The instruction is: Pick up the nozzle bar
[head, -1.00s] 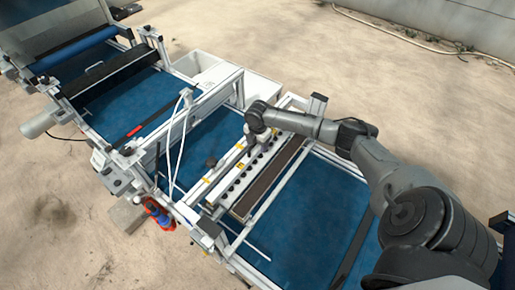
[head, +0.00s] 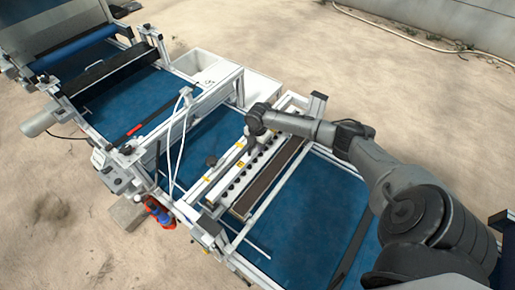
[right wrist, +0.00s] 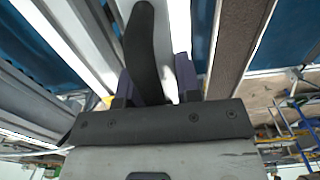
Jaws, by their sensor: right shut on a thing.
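The nozzle bar (head: 226,182) is a long pale bar with a row of dark round nozzles and yellow marks. It lies across the blue belt of the seeder, beside a dark brown trough. My right gripper (head: 252,144) is over the far part of the bar, and its fingers are hard to make out there. In the right wrist view my right gripper (right wrist: 155,88) is shut on the bar, with a black curved handle (right wrist: 143,42) between the fingers and a white surface behind. The grip contact is partly hidden. My left gripper is not in view.
The brown trough (head: 270,178) lies close along the bar's right side. A white frame with pale hoses (head: 181,125) stands to its left. White bins (head: 206,70) stand behind the machine.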

